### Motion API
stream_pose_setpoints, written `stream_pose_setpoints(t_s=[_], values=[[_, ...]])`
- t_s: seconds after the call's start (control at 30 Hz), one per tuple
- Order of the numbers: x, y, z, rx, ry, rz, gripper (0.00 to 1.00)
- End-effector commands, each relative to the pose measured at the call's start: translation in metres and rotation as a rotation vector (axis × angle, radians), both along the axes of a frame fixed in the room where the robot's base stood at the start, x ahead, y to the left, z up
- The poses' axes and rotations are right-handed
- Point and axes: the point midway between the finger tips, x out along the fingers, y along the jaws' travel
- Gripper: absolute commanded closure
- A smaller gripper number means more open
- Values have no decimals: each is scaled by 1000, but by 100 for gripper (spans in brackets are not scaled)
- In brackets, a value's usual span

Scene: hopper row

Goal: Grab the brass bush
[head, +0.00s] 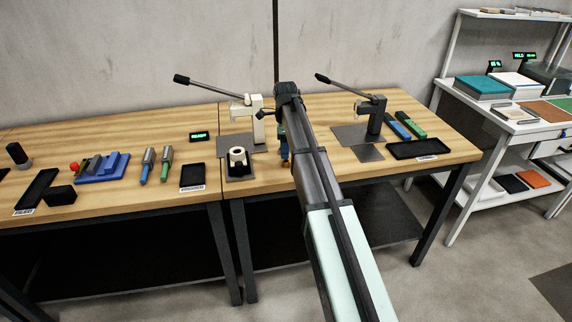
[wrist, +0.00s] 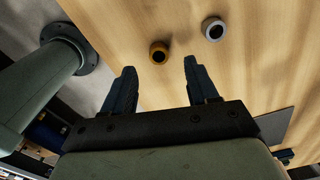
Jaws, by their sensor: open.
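The brass bush (wrist: 159,53), a short ring with a dark hole, sits on the wooden bench in the wrist view. It lies just beyond my gripper (wrist: 158,67), between the lines of the two dark blue fingers as pictured. The fingers are apart and nothing is between them. A pale grey bush (wrist: 213,28) sits to the right of the brass one, apart from it. In the head view my gripper (head: 284,148) is low over the bench, mostly behind my arm.
A lever press (head: 257,125) stands left of my arm and another dark press (head: 376,115) right of it. A white ring-shaped part on a black base (head: 239,174) is close on the left. A black tray (head: 418,148) lies at the right.

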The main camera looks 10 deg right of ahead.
Motion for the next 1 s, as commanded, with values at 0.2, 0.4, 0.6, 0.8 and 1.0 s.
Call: stream_pose_setpoints(t_s=[0.2, 0.4, 0.6, 0.8, 1.0], values=[[-1, 1, -10, 0, 1, 0, 42], [-3, 2, -36, 1, 2, 0, 42], [-2, 2, -53, 1, 0, 0, 42], [-1, 2, -53, 1, -1, 0, 42], [-1, 2, -53, 1, -1, 0, 62]])
